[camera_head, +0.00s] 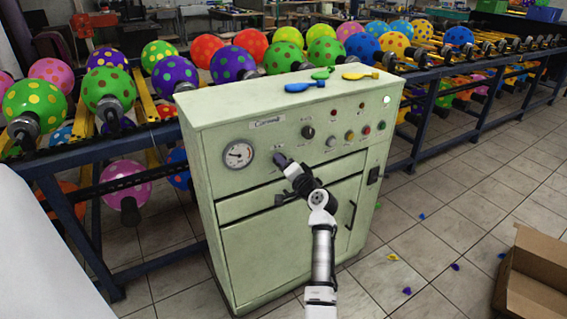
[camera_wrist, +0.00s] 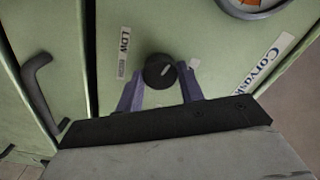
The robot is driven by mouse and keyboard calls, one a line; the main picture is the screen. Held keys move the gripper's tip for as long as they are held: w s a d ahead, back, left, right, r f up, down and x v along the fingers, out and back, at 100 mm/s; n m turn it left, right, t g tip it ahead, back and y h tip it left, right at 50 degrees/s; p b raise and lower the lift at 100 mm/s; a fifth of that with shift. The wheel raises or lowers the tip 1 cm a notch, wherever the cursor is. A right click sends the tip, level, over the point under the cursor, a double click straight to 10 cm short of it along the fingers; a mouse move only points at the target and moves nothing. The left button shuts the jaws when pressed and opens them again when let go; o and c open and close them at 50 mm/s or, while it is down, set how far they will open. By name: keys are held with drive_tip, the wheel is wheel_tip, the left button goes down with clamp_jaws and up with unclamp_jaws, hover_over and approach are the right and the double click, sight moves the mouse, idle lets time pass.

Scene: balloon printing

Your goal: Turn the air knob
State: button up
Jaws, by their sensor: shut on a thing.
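The pale green control cabinet (camera_head: 270,205) stands in the middle of the head view. My gripper (camera_head: 281,161) is at its front panel, below the nameplate and right of the pressure gauge (camera_head: 238,154). In the wrist view, a round black knob (camera_wrist: 159,71) with a light pointer mark sits between the fingertips of my gripper (camera_wrist: 160,78). The purple-grey fingers are closed on it from both sides. Another black knob (camera_head: 308,131) shows uncovered higher on the panel.
Coloured buttons (camera_head: 365,130) are right of the knobs. A door handle (camera_head: 352,214) sticks out below. Flat balloons (camera_head: 306,86) lie on the cabinet top. Racks of dotted balloons (camera_head: 175,75) stand behind. An open cardboard box (camera_head: 535,270) is at the right; tiled floor lies between.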

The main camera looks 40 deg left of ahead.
drive_tip(key=shift+m+p, duration=1.8)
drive_tip(key=shift+m, duration=2.4)
drive_tip(key=o, duration=1)
drive_tip(key=shift+b+v, duration=1.2)
drive_tip(key=shift+v, duration=5.7)
